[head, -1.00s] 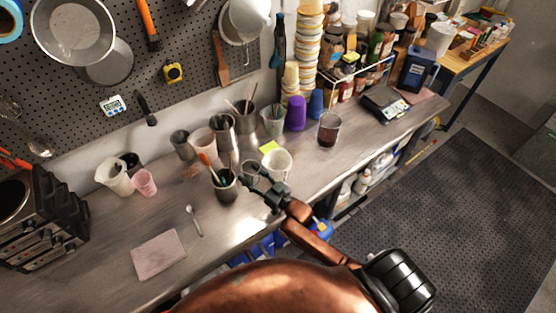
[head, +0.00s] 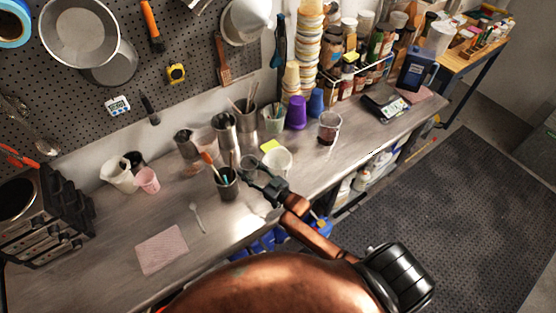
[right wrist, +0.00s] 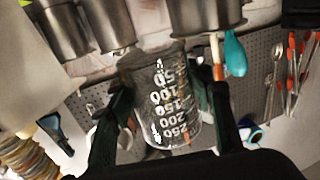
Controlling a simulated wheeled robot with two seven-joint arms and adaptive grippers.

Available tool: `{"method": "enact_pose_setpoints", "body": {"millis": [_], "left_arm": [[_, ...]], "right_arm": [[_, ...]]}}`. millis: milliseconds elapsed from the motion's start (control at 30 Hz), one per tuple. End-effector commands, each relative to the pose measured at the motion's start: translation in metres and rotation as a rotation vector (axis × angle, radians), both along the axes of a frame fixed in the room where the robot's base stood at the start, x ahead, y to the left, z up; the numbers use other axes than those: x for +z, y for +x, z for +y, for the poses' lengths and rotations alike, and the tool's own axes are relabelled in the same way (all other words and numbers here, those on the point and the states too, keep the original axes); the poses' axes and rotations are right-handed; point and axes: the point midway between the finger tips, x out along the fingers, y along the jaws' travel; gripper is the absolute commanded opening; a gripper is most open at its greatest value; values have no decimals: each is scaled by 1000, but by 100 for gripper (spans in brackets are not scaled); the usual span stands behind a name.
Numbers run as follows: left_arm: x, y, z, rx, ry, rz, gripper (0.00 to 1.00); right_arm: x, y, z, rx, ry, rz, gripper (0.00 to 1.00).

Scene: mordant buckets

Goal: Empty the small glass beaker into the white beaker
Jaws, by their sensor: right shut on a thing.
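The small glass beaker (head: 249,163), clear with white volume marks, is between the fingers of my right gripper (head: 256,173), which is shut on it. In the right wrist view the beaker (right wrist: 160,95) sits between the two dark fingers of the gripper (right wrist: 165,118). I cannot tell how much it holds. The white beaker (head: 279,162) stands on the bench just right of the glass beaker, partly hidden behind my gripper. My left gripper is out of view.
A dark tool cup (head: 227,186) stands close left of the glass beaker. Metal cups (head: 224,128) stand behind. A beaker of dark liquid (head: 329,128) and a purple cup (head: 296,113) stand to the right. A pink cloth (head: 162,250) and spoon (head: 197,217) lie left.

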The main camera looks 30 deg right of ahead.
Motion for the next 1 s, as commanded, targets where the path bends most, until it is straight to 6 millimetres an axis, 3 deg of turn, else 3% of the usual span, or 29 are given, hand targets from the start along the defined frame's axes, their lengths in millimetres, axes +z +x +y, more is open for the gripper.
{"method": "enact_pose_setpoints", "body": {"millis": [167, 533, 867, 1000], "left_arm": [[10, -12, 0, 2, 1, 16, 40], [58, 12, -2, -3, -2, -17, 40], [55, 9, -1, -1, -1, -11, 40], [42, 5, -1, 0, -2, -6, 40]], "right_arm": [[13, 0, 0, 0, 1, -2, 21], [62, 0, 0, -1, 0, -1, 21], [59, -1, 1, 0, 1, -1, 21], [48, -12, 11, 4, 7, 2, 21]]}}
